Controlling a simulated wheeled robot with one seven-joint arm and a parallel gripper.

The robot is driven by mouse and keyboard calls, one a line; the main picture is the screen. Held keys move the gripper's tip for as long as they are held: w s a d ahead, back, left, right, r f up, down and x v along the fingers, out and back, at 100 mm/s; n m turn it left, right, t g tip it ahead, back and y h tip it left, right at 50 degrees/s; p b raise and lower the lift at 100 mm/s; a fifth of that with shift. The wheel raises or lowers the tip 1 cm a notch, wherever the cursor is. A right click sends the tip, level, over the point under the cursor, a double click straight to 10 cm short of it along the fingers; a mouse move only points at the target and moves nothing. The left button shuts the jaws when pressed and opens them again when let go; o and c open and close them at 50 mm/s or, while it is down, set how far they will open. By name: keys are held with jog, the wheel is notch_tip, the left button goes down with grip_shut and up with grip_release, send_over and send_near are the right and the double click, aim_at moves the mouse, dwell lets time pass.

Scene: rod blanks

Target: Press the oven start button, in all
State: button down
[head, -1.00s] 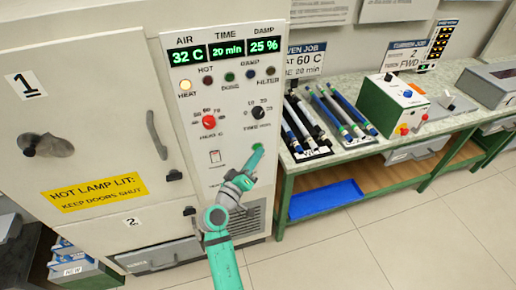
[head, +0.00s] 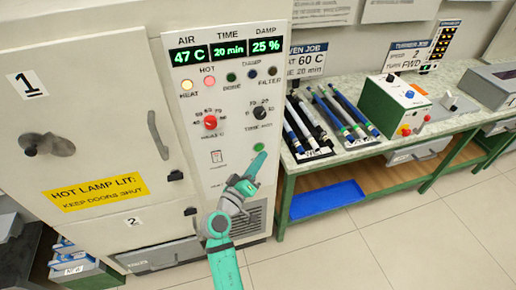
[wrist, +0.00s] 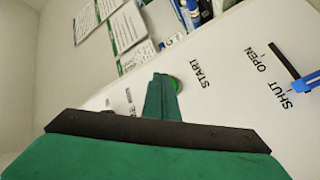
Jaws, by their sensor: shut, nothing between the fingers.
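The oven's control panel (head: 228,120) is on the white front, with displays reading 47 C, 20 min and 25 %. The HEAT lamp (head: 187,85) is lit amber and the HOT lamp (head: 209,82) is lit red. The green start button (head: 259,147) shows just above my fingertips; in the wrist view the start button (wrist: 175,85) is partly hidden behind them, beside the word START. My gripper (head: 260,158) is shut and empty, its tips close to the button. I cannot tell whether they touch it.
The oven door (head: 90,110) is shut, with a yellow sign (head: 95,191). A workbench (head: 372,155) with rods and a green-and-white box (head: 394,107) stands to the right. The floor in front is clear.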

jog(key=s, duration=0.2)
jog(key=s+d, duration=0.1)
jog(key=s, duration=0.1)
jog(key=shift+s+d, duration=0.2)
jog(key=shift+s, duration=0.1)
jog(key=shift+w+f, duration=0.1)
dwell(0.6)
jog(key=s+a+f+n+g+y, duration=0.15)
jog(key=s+f+y, duration=0.55)
jog(key=s+f, duration=1.05)
jog(key=s+r+m+y, duration=0.1)
jog(key=s+r, duration=0.3)
jog(key=s, duration=0.8)
jog(key=s+r+m, duration=0.3)
jog(key=s+m, duration=0.1)
jog(key=s, duration=0.8)
jog(key=shift+s+d+r+m+y, duration=0.2)
jog(key=shift+d+r+m+y, duration=0.15)
jog(key=shift+y, duration=0.05)
